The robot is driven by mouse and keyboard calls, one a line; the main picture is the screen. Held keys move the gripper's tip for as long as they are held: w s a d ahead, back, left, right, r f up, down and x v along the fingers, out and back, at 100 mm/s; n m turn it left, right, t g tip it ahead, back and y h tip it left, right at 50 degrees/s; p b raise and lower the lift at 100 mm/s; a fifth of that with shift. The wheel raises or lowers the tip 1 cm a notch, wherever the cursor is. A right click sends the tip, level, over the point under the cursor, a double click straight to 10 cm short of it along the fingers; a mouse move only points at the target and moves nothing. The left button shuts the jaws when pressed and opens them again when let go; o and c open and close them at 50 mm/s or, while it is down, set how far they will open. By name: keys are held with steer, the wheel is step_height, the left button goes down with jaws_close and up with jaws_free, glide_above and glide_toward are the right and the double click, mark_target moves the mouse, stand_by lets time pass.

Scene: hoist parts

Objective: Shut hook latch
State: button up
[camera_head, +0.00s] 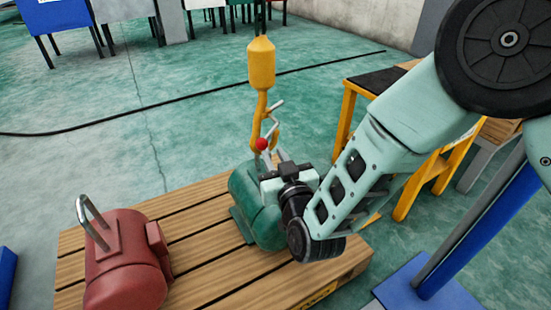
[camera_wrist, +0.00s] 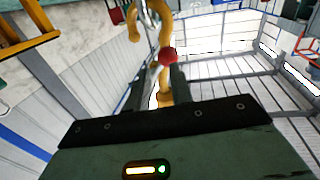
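The yellow hook (camera_head: 257,112) hangs below a yellow block (camera_head: 261,63), above the green motor (camera_head: 258,210). It also shows at the top of the wrist view (camera_wrist: 134,22). A thin grey metal lever (camera_head: 274,112), apparently part of the latch, sticks out up and right from the hook. A red ball knob (camera_head: 261,144) sits low at the hook. In the wrist view the knob (camera_wrist: 168,55) is just beyond my fingertips. My gripper (camera_wrist: 160,74) is open, its fingers apart with yellow metal showing between them. Whether a finger touches the knob, I cannot tell.
A wooden pallet (camera_head: 205,262) carries the green motor and a red motor (camera_head: 127,262) with a metal loop. A yellow-legged table (camera_head: 347,118) stands behind my arm, and a blue post (camera_head: 478,232) at right. Open floor lies left of the hook, crossed by a black cable.

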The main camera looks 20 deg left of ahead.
steer(key=o, duration=0.4)
steer(key=shift+o, duration=0.2)
steer(key=shift+s, duration=0.1)
steer(key=w+d+p+v, duration=0.1)
steer(key=p+v, duration=0.5)
steer(key=v, duration=1.7)
steer(key=shift+s+d, duration=0.3)
steer(key=shift+d, duration=0.05)
